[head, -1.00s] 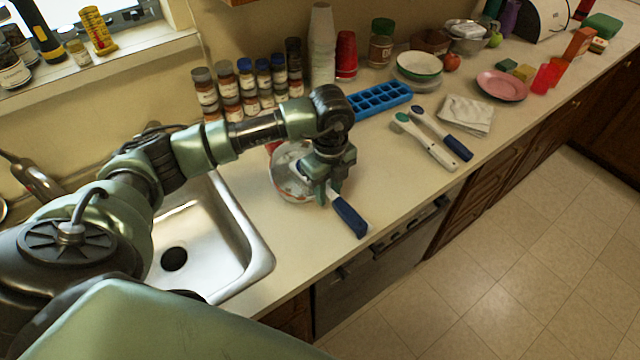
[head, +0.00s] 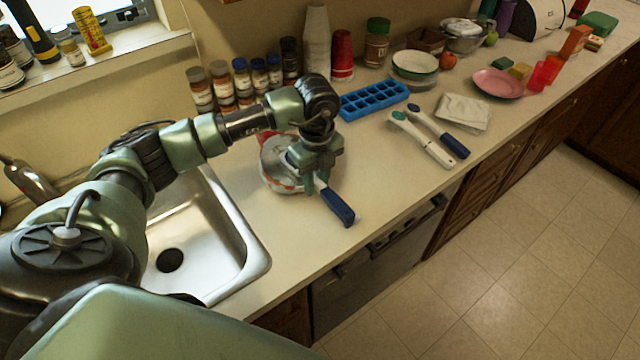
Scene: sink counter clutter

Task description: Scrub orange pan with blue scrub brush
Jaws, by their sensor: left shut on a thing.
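My left gripper (head: 316,172) points down over the counter, right of the sink, and is shut on the blue scrub brush. The brush's dark blue handle (head: 338,207) sticks out toward the counter's front edge. Its head is hidden by the gripper. The pan (head: 272,168) lies under and left of the gripper; its round, pale inside and bits of orange-red rim show. My gripper and arm cover much of it, so I cannot tell whether the bristles touch it. My right gripper is out of view.
Two more brushes, one white-handled (head: 421,141) and one blue-handled (head: 440,132), lie to the right. A blue ice tray (head: 374,99), spice jars (head: 220,84) and a cloth (head: 463,111) stand or lie behind. The sink (head: 199,236) is at left.

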